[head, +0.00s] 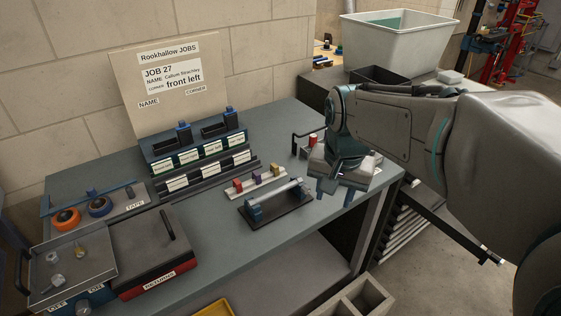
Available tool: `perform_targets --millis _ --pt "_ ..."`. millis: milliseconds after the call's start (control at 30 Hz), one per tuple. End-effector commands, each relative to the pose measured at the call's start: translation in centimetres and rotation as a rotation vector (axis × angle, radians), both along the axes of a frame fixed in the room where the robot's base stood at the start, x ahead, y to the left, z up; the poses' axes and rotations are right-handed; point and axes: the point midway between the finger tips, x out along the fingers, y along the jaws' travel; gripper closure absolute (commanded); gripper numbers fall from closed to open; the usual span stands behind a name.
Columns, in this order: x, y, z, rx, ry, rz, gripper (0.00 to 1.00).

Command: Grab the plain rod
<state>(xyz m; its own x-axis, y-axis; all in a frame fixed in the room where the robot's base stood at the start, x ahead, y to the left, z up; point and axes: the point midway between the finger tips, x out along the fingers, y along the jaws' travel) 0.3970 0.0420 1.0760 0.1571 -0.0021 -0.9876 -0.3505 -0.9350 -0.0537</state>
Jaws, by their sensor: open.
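A plain light-grey rod (278,200) lies across two blue supports on a dark flat base (290,223), near the front edge of the grey-blue bench. My gripper (334,192) is to the right of the rod and apart from it, over the right end of the bench. Its two blue-grey fingers point down with a gap between them, and nothing shows between them. My wrist and arm hide part of the bench's right end.
A strip with small coloured blocks (256,182) lies just behind the rod. Labelled racks (200,165) and a job board (165,75) stand farther back. A red-fronted returns box (150,255) and an open grey tray (75,265) are at left. Bench between is clear.

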Motion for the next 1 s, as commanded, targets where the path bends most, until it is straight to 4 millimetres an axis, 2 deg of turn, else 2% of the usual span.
perform_targets --millis 33,200,400,533,700,1000 --pt "2.0 1.1 0.7 0.007 0.020 -0.051 0.59" --pt "7.8 4.9 1.9 0.031 0.075 -0.267 0.59" --pt "12.8 9.2 1.9 0.046 0.126 -0.479 0.59" --pt "14.5 10.8 1.6 0.049 0.145 -0.567 0.59" --pt "15.2 11.7 0.7 0.050 0.154 -0.612 0.59" --pt "15.1 11.6 -4.8 0.048 0.156 -0.614 0.59"
